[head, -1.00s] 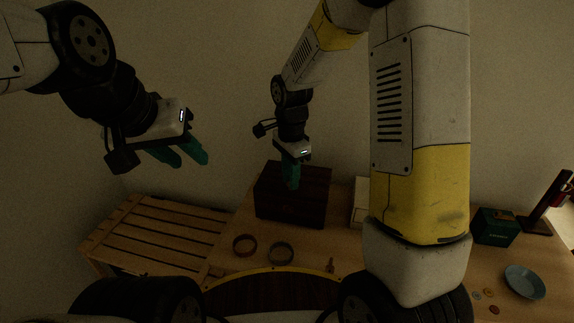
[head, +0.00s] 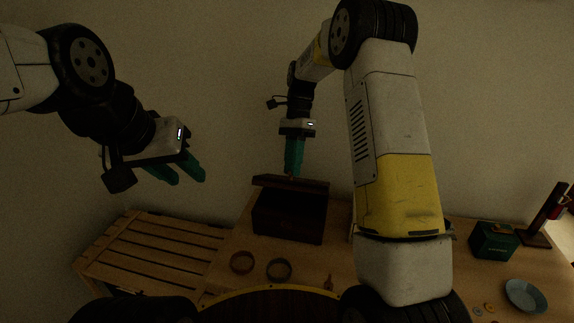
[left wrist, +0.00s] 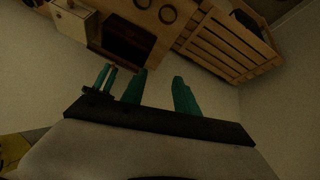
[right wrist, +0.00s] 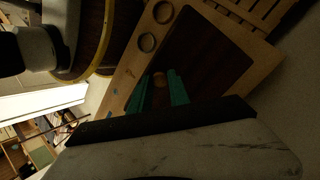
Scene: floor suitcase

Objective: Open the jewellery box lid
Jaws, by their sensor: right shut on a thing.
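The dark wooden jewellery box (head: 287,222) stands at the back of the wooden table, its lid (head: 290,184) raised and tilted, with a dark opening in front. My right gripper (head: 292,172) is above the lid, its teal fingers shut on the small lid knob, which shows as a brown piece between the fingertips (right wrist: 160,80) in the right wrist view. My left gripper (head: 190,178) hangs in the air left of the box, its teal fingers apart and empty. The open box also shows in the left wrist view (left wrist: 125,45).
Two rings, one reddish (head: 242,262) and one grey (head: 279,270), lie in front of the box. A slatted wooden bench (head: 150,255) is at the left. A green box (head: 493,240), a blue-grey dish (head: 525,295) and a dark stand (head: 545,215) are at the right.

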